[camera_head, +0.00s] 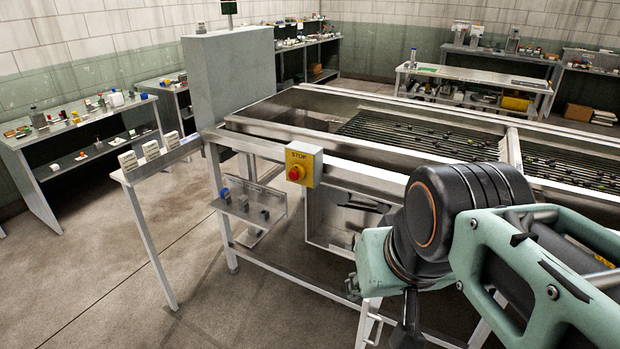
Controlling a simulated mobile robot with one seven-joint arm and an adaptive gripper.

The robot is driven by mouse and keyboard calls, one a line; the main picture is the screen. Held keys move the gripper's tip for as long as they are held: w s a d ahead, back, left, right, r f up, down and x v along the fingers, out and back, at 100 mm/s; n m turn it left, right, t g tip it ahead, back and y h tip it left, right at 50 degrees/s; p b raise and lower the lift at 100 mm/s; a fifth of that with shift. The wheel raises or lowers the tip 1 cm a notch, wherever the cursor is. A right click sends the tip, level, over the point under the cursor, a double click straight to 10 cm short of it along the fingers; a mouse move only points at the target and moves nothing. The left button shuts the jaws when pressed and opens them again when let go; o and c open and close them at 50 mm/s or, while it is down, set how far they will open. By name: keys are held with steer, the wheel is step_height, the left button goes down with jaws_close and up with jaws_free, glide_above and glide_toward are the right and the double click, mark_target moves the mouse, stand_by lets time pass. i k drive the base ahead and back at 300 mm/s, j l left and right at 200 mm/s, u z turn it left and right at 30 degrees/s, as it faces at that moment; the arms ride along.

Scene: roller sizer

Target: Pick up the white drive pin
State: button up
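I cannot single out the white drive pin in this view. Small white items show on the left bench, such as a white piece on its top (116,99) and a small white piece on its lower shelf (98,146). They are too small to tell what they are. My arm fills the lower right, in front of the sizer machine. I cannot make out the fingertips of my gripper, or anything held.
The roller sizer (270,148) fills the middle, with a yellow stop box (303,165) and a small shelf (252,212) at its near side. A narrow stand (127,176) holds several label plates. The left bench (30,142) carries many small parts. Bare floor (110,255) lies at lower left.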

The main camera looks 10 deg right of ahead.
mark_target(351, 235)
steer(key=i+j+z, duration=0.1)
steer(key=j, duration=0.3)
steer(key=i+j+z, duration=0.1)
steer(key=j, duration=0.25)
steer(key=i+j+z, duration=0.35)
steer(key=i+j, duration=0.25)
steer(key=j, duration=0.1)
